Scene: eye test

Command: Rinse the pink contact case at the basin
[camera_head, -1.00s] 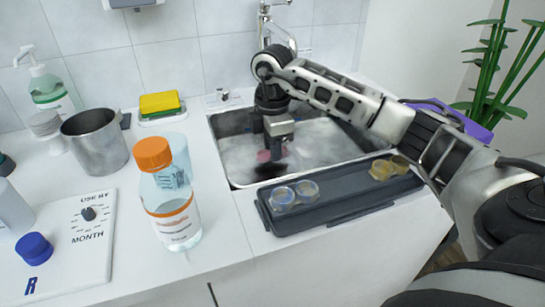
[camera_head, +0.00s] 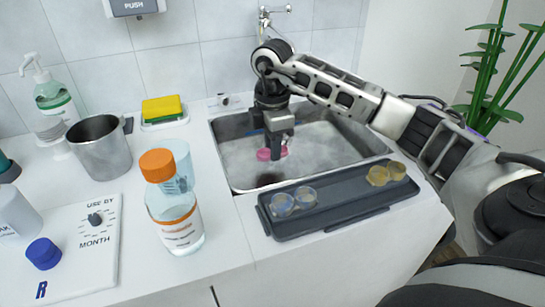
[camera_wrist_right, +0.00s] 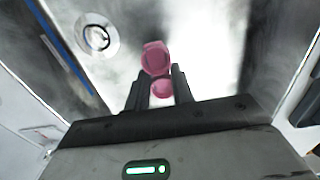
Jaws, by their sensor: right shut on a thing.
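The pink contact case (camera_head: 264,154) is between the fingers of my right gripper (camera_head: 277,150), over the steel basin (camera_head: 335,143). In the right wrist view the pink case (camera_wrist_right: 155,58) shows two rounded parts, one beyond the fingertips and one between them. The right gripper (camera_wrist_right: 157,84) is shut on it there. A dark patch lies on the basin below the case. The chrome tap (camera_head: 266,22) stands behind the basin, partly hidden by my right arm. My left gripper is not in view.
A dark tray (camera_head: 330,214) with clear and amber round cups lies along the basin's front edge. An orange-capped bottle (camera_head: 176,215), a steel cup (camera_head: 100,150) and a yellow-green sponge (camera_head: 162,109) stand left of the basin. A plant (camera_head: 495,75) is at the right.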

